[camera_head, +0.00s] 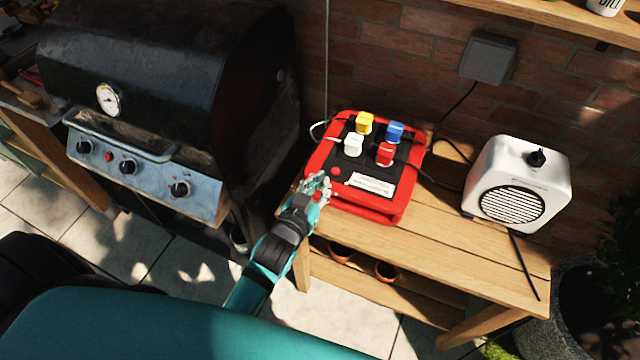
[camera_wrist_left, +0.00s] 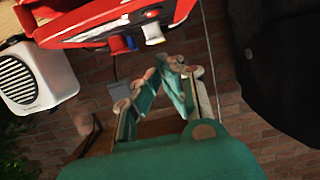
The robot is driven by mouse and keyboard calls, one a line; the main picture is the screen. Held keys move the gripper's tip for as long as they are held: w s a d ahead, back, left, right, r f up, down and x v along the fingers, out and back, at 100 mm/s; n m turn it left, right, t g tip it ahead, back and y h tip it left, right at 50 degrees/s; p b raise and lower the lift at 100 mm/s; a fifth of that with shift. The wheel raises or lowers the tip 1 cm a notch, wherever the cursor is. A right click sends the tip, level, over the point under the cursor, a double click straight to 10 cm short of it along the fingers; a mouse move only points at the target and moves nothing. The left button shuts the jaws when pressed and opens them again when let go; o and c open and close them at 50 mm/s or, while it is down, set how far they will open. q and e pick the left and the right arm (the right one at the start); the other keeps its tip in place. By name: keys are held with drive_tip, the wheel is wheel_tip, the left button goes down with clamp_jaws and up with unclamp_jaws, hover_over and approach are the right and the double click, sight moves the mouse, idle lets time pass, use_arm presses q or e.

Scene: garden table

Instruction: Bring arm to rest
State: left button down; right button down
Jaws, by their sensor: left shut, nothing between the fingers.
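My left gripper (camera_head: 318,188) is at the front left edge of the red box (camera_head: 398,208) on the wooden table. Its fingers are shut with nothing held. I cannot tell if it touches the box. In the left wrist view the gripper (camera_wrist_left: 170,68) shows against the brick wall, with the red box (camera_wrist_left: 100,30) above it, upside down. The box has yellow, white, blue and red knobs or plugs on its dark top. My right gripper is not in view.
A black grill (camera_head: 150,70) with a steel control panel stands to the left. A white speaker-like box (camera_head: 520,185) is on the table's (camera_head: 460,255) right. Cables run behind the red box. A plant pot (camera_head: 590,300) stands at the right. The table's front boards are clear.

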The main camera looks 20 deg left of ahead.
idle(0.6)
use_arm(q)
drive_tip(key=s+a+f+m+g, duration=0.15)
drive_tip(key=s+g, duration=0.45)
drive_tip(key=s, duration=0.6)
drive_tip(key=s+a+f+g, duration=0.1)
drive_tip(key=s+f+g, duration=0.1)
drive_tip(key=s+g, duration=0.65)
drive_tip(key=s+f+t, duration=0.1)
drive_tip(key=s+f, duration=0.1)
drive_tip(key=f, duration=1.1)
drive_tip(key=s+f+t, duration=0.1)
drive_tip(key=s+f, duration=0.1)
drive_tip(key=f, duration=1.1)
drive_tip(key=s+a+f+g, duration=0.1)
drive_tip(key=s+a+f, duration=0.2)
drive_tip(key=s+f, duration=1.3)
drive_tip(key=shift+s+a+g+y, duration=0.15)
drive_tip(key=shift+s+g+y, duration=0.15)
drive_tip(key=shift+s+g, duration=0.05)
